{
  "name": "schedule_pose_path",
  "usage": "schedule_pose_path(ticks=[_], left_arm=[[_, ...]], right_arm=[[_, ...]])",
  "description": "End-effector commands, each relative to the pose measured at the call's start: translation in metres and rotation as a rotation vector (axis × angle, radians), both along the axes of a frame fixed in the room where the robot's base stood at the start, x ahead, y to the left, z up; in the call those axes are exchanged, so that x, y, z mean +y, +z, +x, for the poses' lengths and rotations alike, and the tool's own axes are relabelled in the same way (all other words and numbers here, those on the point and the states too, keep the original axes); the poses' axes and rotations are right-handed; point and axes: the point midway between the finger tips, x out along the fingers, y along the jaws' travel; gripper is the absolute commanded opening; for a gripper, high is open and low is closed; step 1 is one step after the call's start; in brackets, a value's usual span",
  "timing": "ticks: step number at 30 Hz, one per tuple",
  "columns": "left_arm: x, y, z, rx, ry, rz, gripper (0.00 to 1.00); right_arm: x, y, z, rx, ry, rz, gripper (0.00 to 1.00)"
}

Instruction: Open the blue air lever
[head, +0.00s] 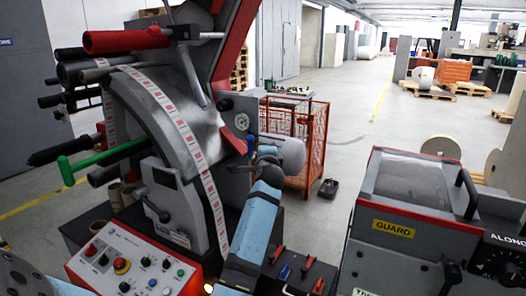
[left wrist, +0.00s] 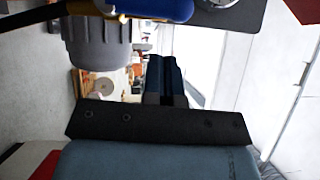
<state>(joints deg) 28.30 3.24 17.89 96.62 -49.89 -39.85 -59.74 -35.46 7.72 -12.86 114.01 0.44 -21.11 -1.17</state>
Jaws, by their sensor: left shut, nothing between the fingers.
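The blue air lever (head: 250,146) shows in the head view as a small upright blue handle on the right side of the machine. In the left wrist view a blue handle (left wrist: 160,8), which looks like the same lever, crosses the top edge above a grey ribbed cylinder (left wrist: 98,45). My left gripper (head: 265,156) is just right of the lever in the head view, at the end of the light blue arm. In the left wrist view its fingers (left wrist: 163,62) are together and empty, below the handle and apart from it. My right gripper is in neither view.
The grey machine (head: 180,125) with a label strip stands left of the arm. A control panel (head: 130,262) and a box with red and blue levers (head: 285,272) are below. A guarded unit (head: 410,220) is at right; an orange cage (head: 312,140) stands behind.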

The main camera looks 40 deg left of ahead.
Motion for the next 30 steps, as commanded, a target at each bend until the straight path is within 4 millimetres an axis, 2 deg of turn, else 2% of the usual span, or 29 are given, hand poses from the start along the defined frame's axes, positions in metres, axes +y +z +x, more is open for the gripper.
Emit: schedule_pose_path(ticks=[2, 9, 15, 30], left_arm=[[-0.003, -0.002, -0.002, 0.0, -0.001, 0.0, 0.0], [-0.047, -0.003, -0.042, -0.002, -0.001, -0.001, 0.0], [-0.067, -0.002, -0.061, -0.001, -0.002, -0.001, 0.0], [-0.073, -0.001, -0.067, 0.001, 0.0, -0.001, 0.0]], right_arm=[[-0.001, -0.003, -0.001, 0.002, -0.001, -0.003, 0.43], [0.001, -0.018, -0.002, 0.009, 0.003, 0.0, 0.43], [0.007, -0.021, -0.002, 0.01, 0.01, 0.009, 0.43], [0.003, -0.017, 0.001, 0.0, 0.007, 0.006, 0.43]])
